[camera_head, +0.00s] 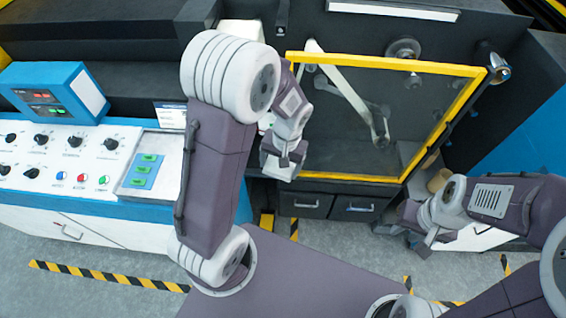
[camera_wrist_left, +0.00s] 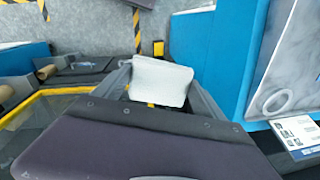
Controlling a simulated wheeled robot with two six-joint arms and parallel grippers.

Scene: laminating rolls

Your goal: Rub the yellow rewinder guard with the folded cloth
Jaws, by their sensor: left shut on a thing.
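The yellow rewinder guard (camera_head: 390,63) is a yellow frame around a see-through panel, in the middle right of the head view. Part of its yellow edge shows at the left of the left wrist view (camera_wrist_left: 62,91). My left gripper (camera_head: 283,158) is at the guard's left side in the head view. It is shut on the white folded cloth (camera_wrist_left: 160,82), which sits between its fingers in the left wrist view. I cannot tell whether the cloth touches the guard. My right gripper (camera_head: 415,225) hangs low, right of the drawers; its finger opening is unclear.
A control panel (camera_head: 60,155) with knobs and buttons and a blue display box (camera_head: 55,92) stand at the left. Dark drawers (camera_head: 335,205) lie below the guard. Rollers and a pale web (camera_head: 345,92) show behind the panel. Striped tape (camera_head: 105,276) marks the floor.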

